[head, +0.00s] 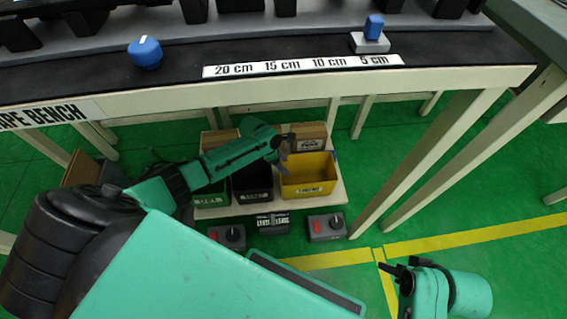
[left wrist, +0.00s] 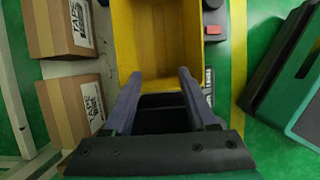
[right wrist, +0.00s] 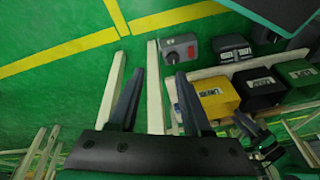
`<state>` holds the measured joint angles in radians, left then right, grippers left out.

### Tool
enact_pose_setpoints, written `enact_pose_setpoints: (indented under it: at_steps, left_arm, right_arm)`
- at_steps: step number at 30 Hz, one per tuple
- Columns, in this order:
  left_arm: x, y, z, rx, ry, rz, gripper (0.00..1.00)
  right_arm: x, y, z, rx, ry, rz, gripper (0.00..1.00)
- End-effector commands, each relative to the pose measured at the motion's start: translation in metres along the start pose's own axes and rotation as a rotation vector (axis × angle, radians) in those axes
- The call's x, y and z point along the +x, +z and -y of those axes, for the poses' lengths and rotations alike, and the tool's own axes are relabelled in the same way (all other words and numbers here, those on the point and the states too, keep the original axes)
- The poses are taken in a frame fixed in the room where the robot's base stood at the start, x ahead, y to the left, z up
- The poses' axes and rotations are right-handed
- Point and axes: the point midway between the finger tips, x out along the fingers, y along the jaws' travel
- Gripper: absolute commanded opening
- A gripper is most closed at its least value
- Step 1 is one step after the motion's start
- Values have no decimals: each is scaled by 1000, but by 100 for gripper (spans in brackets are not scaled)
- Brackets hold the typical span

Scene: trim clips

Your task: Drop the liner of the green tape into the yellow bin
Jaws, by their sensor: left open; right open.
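The yellow bin (head: 308,178) stands on a low shelf under the bench, right of a black bin. In the left wrist view, the visible part of the yellow bin (left wrist: 162,30) looks empty. My left gripper (head: 284,147) is open above the bins, near the yellow bin's left side. In the left wrist view, nothing shows between the fingers of the left gripper (left wrist: 159,72). My right gripper (head: 399,268) is open and empty at the lower right, away from the bins; the right wrist view also shows the yellow bin (right wrist: 216,101). I see no green tape and no liner in any view.
A black bin (head: 252,186) and a green bin (head: 211,198) stand left of the yellow bin. Cardboard tape boxes (left wrist: 75,105) sit behind. Grey control boxes (head: 327,228) lie in front. The bench edge (head: 270,88) overhangs the bins; its legs stand to the right.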

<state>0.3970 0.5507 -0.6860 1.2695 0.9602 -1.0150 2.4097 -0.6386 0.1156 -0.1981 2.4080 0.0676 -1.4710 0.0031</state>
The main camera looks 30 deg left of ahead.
Motion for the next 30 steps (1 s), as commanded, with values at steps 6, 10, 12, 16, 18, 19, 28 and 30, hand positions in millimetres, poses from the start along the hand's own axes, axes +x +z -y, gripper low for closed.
enact_pose_setpoints:
  at_steps: [6, 10, 12, 16, 18, 19, 28, 30]
  left_arm:
    - [-23, 2, 0, -1, 1, 0, 58]
    - [-48, 1, 0, 0, 0, -1, 58]
    - [-61, 2, 0, 0, 0, 0, 58]
    - [-86, 2, 0, 0, 0, -1, 58]
    - [-101, 1, 0, 0, 1, -1, 58]
    - [-107, 2, 0, 0, 1, -1, 58]
    - [-145, 0, 0, -1, 0, 0, 58]
    - [-146, 0, 0, -1, -1, -1, 58]
  right_arm:
    - [-8, 7, -10, 19, 27, 69, 48]
    - [8, 19, -20, 39, 53, 136, 48]
    - [26, 22, -24, 43, 61, 140, 48]
    - [56, 35, -31, 51, 74, 148, 48]
    - [71, 44, -35, 55, 81, 153, 48]
    - [77, 48, -36, 57, 85, 156, 48]
    - [114, 82, -48, 64, 104, 166, 48]
    - [116, 84, -49, 65, 105, 166, 48]
